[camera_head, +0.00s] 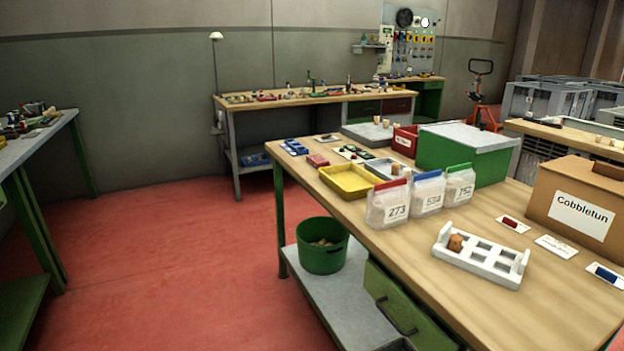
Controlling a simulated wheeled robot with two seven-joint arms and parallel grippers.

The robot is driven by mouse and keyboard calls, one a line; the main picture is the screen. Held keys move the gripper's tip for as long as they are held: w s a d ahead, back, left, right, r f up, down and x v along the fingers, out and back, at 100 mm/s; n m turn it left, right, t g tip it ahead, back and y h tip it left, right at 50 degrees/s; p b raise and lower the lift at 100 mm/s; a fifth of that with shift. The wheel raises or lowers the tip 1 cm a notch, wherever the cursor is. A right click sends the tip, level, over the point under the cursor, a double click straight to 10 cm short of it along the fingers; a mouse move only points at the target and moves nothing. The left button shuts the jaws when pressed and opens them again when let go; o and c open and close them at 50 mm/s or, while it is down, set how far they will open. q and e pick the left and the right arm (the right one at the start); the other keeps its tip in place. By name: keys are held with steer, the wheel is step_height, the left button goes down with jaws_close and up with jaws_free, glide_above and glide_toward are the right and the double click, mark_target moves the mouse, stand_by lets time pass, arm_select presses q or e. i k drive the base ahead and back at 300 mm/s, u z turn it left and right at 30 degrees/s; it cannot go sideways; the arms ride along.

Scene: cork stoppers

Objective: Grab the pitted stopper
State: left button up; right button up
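A brown cork stopper (455,242) stands in the left end of a white rack (487,270) on the near workbench. It looks darker and rougher than the other corks, but I cannot tell for sure whether it is pitted. Two small pale corks (386,123) stand on a grey slab at the back of the same bench. A small tan piece (395,169), perhaps a cork, shows at the grey tray. Neither of my grippers is in view.
Three labelled bags (388,208), a yellow tray (349,191), a green box (467,165) and a "Cobbletun" carton (546,206) stand on the bench (440,310). Small cards lie right of the rack. The bench front is bare. A green bin (322,256) stands on the lower shelf.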

mark_target(395, 166)
steer(key=u, duration=0.3)
steer(key=k, duration=0.55)
steer(key=u, duration=1.25)
steer(key=i, duration=2.35)
steer(key=z, duration=0.4)
steer(key=i, duration=1.55)
steer(key=z, duration=1)
